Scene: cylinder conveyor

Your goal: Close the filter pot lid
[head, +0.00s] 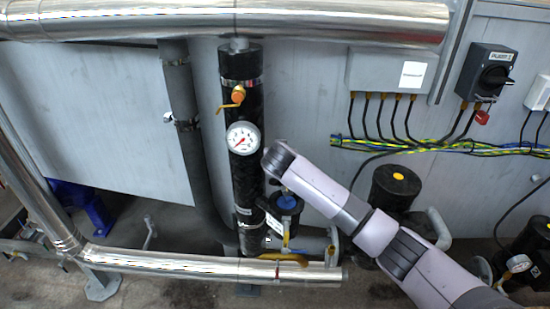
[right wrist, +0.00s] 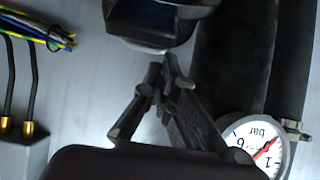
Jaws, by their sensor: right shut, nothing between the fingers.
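The filter pot (head: 287,205) is a small black pot with a blue round face on top, low beside the black vertical pipe in the head view. A dark rounded part with blue on it (right wrist: 155,18) fills the top of the right wrist view; it looks like this pot or its lid, and how far the lid is open cannot be told. My right gripper (right wrist: 166,78) is shut and empty, its fingertips just short of that dark part. In the head view my right wrist hides most of this gripper. My left gripper is in neither view.
A pressure gauge (head: 243,138) sits on the black pipe (head: 240,185), close to my right wrist. A shiny horizontal pipe (head: 200,263) runs in front, below the pot. A black pot with a yellow dot (head: 396,187) stands to the right. Cables (head: 400,142) run along the wall.

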